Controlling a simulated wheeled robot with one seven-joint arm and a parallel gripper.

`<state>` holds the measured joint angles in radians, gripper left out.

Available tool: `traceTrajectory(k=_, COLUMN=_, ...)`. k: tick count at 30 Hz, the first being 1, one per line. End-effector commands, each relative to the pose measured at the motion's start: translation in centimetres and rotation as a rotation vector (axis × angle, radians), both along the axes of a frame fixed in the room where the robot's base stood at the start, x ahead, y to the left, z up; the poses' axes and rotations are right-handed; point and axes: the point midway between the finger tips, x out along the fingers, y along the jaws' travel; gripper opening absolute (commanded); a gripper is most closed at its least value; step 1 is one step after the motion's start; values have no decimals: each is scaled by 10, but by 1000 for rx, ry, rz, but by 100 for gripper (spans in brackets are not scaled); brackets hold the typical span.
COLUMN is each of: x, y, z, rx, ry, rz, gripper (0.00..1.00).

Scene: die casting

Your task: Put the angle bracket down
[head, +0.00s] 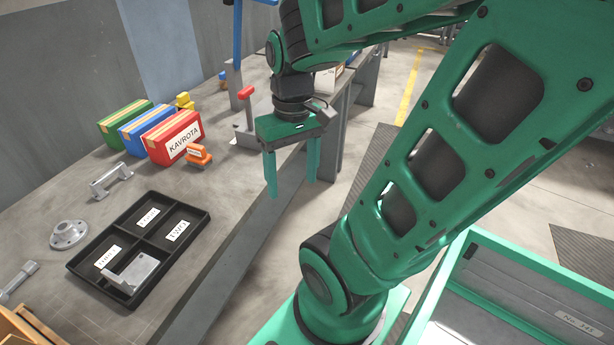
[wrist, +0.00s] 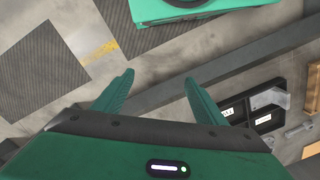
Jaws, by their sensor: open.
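The angle bracket (head: 143,270), a light grey metal piece, lies in the near compartment of the black divided tray (head: 196,243) on the workbench. The tray also shows at the right of the wrist view (wrist: 234,107), with the bracket (wrist: 268,97) in it. My gripper (head: 292,184) is open and empty. It points down near the bench's right edge, well to the right of the tray and apart from it.
A teal-edged bin (head: 540,262) is at lower right.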

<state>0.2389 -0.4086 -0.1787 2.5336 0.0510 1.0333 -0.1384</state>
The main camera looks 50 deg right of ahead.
Motion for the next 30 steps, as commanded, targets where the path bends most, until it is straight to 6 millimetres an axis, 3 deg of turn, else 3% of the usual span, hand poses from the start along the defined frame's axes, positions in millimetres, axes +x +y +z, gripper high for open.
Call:
traceTrajectory(k=3, x=-23, y=-9, z=5, rx=-28, ry=-6, rz=-149, gripper=65)
traceTrajectory(k=9, x=-37, y=-17, z=6, rx=-42, ry=-5, rz=-250, gripper=65)
traceTrajectory(k=23, x=-37, y=-17, z=6, rx=-42, ry=-4, rz=-249, gripper=65)
traceTrajectory(k=25, x=-25, y=-17, z=1, rx=-44, ry=9, rz=-249, gripper=65)
traceTrajectory(k=30, x=-24, y=-17, z=1, rx=-45, ry=10, rz=-248, gripper=65)
